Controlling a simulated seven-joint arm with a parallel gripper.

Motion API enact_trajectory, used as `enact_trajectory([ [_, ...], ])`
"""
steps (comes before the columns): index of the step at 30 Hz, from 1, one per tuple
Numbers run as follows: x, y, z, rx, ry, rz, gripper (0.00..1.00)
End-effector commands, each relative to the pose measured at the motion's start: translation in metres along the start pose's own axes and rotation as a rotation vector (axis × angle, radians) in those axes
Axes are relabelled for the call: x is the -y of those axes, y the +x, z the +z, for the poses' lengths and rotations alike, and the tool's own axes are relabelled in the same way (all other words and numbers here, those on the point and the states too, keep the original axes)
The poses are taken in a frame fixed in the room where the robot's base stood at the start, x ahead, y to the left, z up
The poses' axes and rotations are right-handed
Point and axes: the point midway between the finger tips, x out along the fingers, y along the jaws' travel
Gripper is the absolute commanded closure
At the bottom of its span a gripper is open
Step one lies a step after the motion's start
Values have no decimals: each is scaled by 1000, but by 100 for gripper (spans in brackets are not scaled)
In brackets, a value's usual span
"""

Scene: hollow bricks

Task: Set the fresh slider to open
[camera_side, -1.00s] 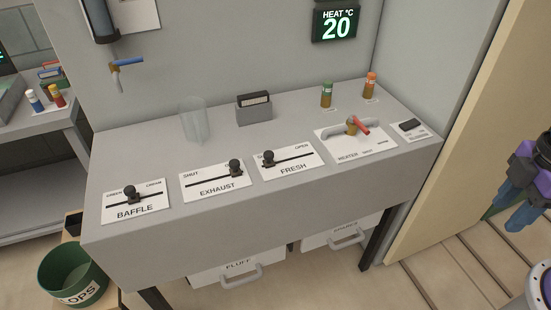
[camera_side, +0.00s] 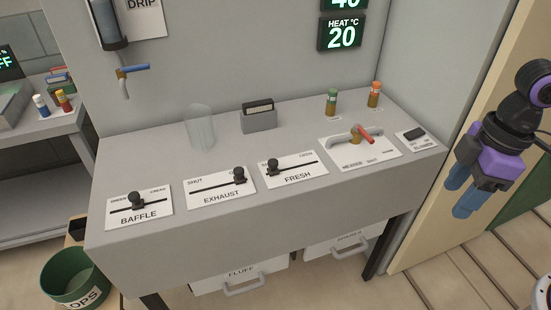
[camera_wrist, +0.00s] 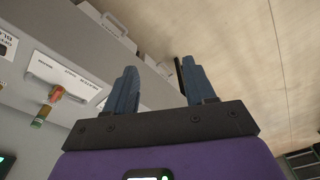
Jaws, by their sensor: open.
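The fresh slider's black knob (camera_side: 273,167) stands at the left end of its slot on the white FRESH plate (camera_side: 297,178), on the grey bench top. In the earlier side view the word OPEN is at that plate's right end. My gripper (camera_side: 464,196) hangs right of the bench, well apart from the slider, with blue fingers and a purple body. In the wrist view my gripper (camera_wrist: 157,88) is open, with nothing between the fingers. The FRESH plate is not clearly seen in the wrist view.
The EXHAUST knob (camera_side: 239,175) is at its slot's right end. A red-handled heater valve (camera_side: 362,134) stands right of FRESH. Bottles (camera_side: 332,102), a black-topped block (camera_side: 259,117) and a clear cup (camera_side: 200,127) stand behind.

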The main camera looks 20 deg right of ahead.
Motion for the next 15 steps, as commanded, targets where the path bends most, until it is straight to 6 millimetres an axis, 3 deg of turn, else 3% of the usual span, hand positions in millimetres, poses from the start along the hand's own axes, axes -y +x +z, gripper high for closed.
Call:
enact_trajectory([
  [1,-8,0,-25,-17,18,1,45],
  [3,-19,-1,-56,-44,39,3,45],
  [15,-102,7,-213,-193,161,35,45],
])
